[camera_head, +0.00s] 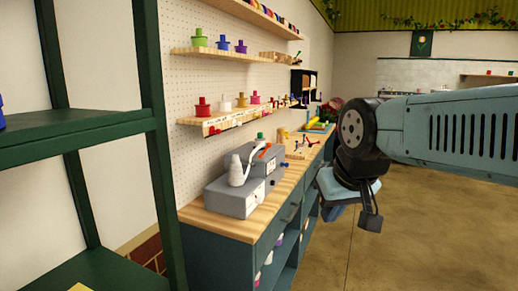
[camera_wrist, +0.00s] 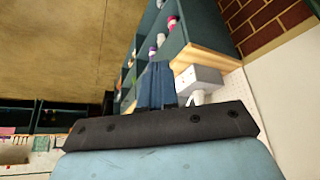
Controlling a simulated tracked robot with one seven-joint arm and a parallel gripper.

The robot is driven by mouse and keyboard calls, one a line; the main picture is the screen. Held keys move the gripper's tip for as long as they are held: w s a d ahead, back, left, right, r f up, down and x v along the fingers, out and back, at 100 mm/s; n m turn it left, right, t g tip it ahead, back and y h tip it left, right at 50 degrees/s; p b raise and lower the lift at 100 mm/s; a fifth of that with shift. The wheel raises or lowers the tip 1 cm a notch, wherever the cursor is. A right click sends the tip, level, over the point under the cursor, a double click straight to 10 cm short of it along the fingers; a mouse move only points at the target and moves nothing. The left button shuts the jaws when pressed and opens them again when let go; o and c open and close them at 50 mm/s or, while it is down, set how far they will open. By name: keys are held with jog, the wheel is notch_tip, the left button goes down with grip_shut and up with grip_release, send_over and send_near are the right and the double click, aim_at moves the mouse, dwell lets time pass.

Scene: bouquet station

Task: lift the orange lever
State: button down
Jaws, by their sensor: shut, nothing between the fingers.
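The wooden counter (camera_head: 217,222) runs along a pegboard wall with shelves of coloured pots (camera_head: 203,108). A green shelf rack (camera_head: 75,138) stands close on the left. Small items lie farther along the counter. The floor (camera_head: 420,235) at right is clear.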

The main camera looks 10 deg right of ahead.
jog(key=shift+w+d, duration=0.2)
jog(key=shift+d, duration=0.05)
jog(key=w+f+n+t, duration=0.2)
jog(key=w+n+t, duration=0.2)
jog(key=w, duration=0.9)
jog(key=w+f+n+t, duration=0.2)
jog(key=w+n+t, duration=0.3)
jog(key=w, duration=0.8)
jog(key=w+d+f+n+t, duration=0.1)
jog(key=w+n+t, duration=0.4)
jog(key=w, duration=0.8)
jog(key=shift+w+f+n+h, duration=0.2)
jog(key=shift+f+n+h, duration=0.1)
jog(key=shift+f+n, duration=0.3)
jog(key=shift+w, duration=0.1)
